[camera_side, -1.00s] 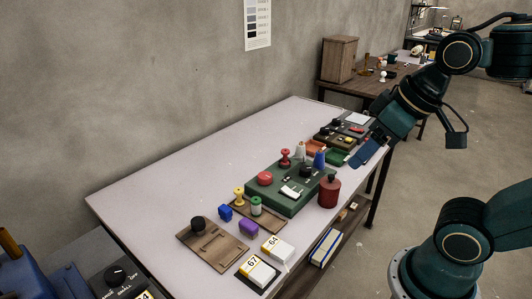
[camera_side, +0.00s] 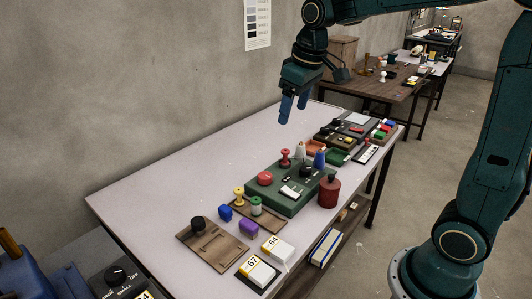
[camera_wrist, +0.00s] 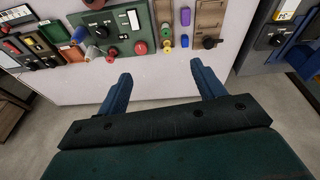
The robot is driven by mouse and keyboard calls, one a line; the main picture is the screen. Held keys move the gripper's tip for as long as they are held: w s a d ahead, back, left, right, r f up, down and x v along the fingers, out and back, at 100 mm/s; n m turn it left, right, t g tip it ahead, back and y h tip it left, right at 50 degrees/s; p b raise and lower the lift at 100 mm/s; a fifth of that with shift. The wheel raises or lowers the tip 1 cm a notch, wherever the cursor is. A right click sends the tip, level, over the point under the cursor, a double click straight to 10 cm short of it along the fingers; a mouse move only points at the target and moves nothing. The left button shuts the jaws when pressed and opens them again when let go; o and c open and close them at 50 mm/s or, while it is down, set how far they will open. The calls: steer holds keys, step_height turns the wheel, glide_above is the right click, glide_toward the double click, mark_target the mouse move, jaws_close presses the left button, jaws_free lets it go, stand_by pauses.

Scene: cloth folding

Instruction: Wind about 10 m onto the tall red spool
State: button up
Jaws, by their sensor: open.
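A red spool (camera_side: 285,159) with flared ends stands upright at the back edge of the green winding machine (camera_side: 287,207). It also shows in the wrist view (camera_wrist: 111,53), near the edge of the machine (camera_wrist: 118,20). The machine carries a round red knob (camera_side: 265,178), a black dial (camera_side: 306,170) and a small pale panel (camera_side: 291,191). My gripper (camera_side: 294,113) is open and empty, fingers pointing down, in the air above the back of the table. In the wrist view its fingers (camera_wrist: 161,76) are wide apart, with the spool beyond them to the left.
A white cone (camera_side: 300,150) and a blue cone (camera_side: 319,158) stand close beside the red spool. A yellow spool (camera_side: 239,196) and a green spool (camera_side: 256,205) stand on a wooden tray. A dark red canister (camera_side: 329,191) stands at the front. The table's left part (camera_side: 150,195) is clear.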

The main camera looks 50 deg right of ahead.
steer(key=w+d+f+g, duration=0.1)
steer(key=w+d+f, duration=0.15)
steer(key=w, duration=0.25)
steer(key=w+d+f, duration=0.2)
steer(key=w+f, duration=0.2)
steer(key=w, duration=0.1)
steer(key=n+g, duration=0.1)
steer(key=g, duration=0.1)
glide_above(265, 175)
step_height(265, 175, down, 11)
steer(key=shift+f, duration=0.15)
step_height(265, 175, down, 14)
steer(key=shift+r, duration=0.25)
steer(key=c, duration=1)
